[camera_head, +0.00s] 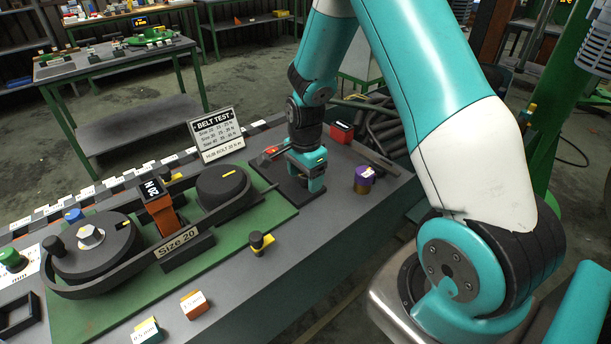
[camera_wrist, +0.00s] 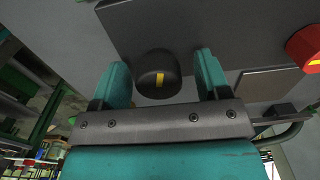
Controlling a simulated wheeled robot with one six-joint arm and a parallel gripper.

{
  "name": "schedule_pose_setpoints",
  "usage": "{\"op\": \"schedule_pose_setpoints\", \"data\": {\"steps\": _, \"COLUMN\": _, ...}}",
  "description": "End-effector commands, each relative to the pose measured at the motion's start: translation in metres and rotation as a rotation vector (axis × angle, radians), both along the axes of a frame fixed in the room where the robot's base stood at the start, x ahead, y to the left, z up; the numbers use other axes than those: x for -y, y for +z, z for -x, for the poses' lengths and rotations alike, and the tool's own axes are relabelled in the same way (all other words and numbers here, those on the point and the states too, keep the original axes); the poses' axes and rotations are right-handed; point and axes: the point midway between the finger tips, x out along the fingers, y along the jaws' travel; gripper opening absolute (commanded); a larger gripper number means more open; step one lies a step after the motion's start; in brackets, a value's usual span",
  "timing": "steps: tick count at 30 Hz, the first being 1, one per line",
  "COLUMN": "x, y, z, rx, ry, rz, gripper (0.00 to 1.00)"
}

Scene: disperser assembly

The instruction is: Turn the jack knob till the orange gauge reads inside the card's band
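The orange gauge (camera_head: 165,216) stands on the belt rig, its dark display (camera_head: 154,188) turned sideways; it seems to read 20 N. The white BELT TEST card (camera_head: 216,136) lists force bands by size, with print too small to read surely. A plate on the rig says Size 20 (camera_head: 177,243). My gripper (camera_head: 307,183) is low over a dark plate at the rig's right end. In the wrist view my gripper (camera_wrist: 160,75) is open, its fingers either side of a black knob with a yellow mark (camera_wrist: 157,82), with visible gaps. In the head view this knob is not clearly seen.
The belt (camera_head: 110,285) loops the large left pulley (camera_head: 92,243) and smaller right pulley (camera_head: 222,184). A small black-and-yellow knob (camera_head: 261,241) stands in front. A purple pot (camera_head: 364,180) and a red block (camera_head: 342,131) are near my gripper. Front bench has loose blocks (camera_head: 194,305).

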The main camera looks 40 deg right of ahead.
Motion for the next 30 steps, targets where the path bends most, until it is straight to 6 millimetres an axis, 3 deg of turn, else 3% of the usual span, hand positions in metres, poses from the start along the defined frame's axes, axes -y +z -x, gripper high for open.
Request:
{"op": "schedule_pose_setpoints", "data": {"steps": 11, "x": -0.001, "y": 0.008, "z": 0.000, "rx": -0.001, "ry": 0.002, "rz": -0.001, "gripper": 0.69}}
{"op": "schedule_pose_setpoints", "data": {"steps": 30, "x": 0.000, "y": 0.152, "z": 0.001, "rx": 0.002, "ry": 0.000, "rz": 0.000, "gripper": 0.69}}
